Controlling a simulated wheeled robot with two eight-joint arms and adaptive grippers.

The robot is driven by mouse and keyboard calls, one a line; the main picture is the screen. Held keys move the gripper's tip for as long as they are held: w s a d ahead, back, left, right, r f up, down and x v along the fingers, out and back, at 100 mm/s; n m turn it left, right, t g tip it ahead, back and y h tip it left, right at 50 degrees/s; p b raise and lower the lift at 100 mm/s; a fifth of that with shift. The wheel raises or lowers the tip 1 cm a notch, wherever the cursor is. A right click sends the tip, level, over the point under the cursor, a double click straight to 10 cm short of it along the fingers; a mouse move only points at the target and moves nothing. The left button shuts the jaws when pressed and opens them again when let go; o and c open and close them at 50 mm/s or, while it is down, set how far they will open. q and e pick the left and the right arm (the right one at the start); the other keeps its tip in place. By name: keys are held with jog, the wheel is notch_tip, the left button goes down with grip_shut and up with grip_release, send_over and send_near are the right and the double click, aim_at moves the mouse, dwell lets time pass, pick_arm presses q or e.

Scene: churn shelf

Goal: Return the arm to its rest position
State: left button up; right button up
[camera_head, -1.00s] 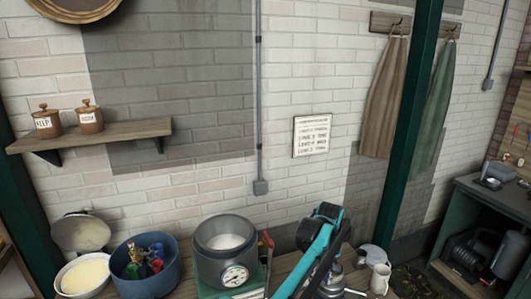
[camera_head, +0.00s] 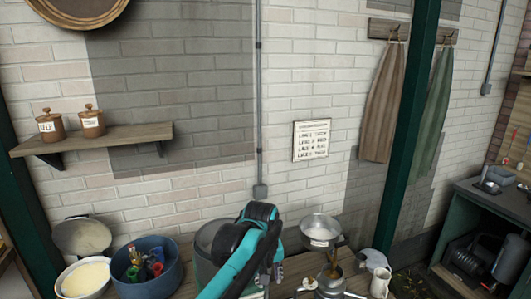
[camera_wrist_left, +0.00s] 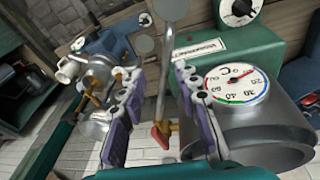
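My left arm (camera_head: 245,245), teal and black, rises from the bottom edge in the head view and bends in front of the grey pot (camera_head: 204,240). The left gripper's fingers are not clear in that view. In the left wrist view my left gripper (camera_wrist_left: 160,110) shows two purple-padded fingers spread apart with nothing held between them. A metal rod (camera_wrist_left: 166,75) with a red handle (camera_wrist_left: 160,137) shows behind the gap. The pot's temperature dial (camera_wrist_left: 237,84) is close by on the right. My right gripper is in neither view.
A steel bowl (camera_head: 320,229) tops a metal device right of the arm, with a white jug (camera_head: 380,282) further right. A blue tub (camera_head: 146,271) and a cream-filled bowl (camera_head: 84,279) stand left. A wall shelf (camera_head: 95,139) holds two jars. A green post (camera_head: 408,130) stands right.

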pick_arm(q)
jog(key=s+a+f+m+t, duration=0.1)
jog(key=s+a+f+t, duration=0.1)
jog(key=s+a, duration=0.7)
jog(key=s+a+f+m+t, duration=0.1)
jog(key=s+a+f, duration=0.3)
jog(key=s+a, duration=0.5)
jog(key=s+t, duration=0.1)
jog(key=s, duration=0.2)
jog(key=shift+a+t+y, duration=0.35)
jog(key=shift+t+y, duration=0.05)
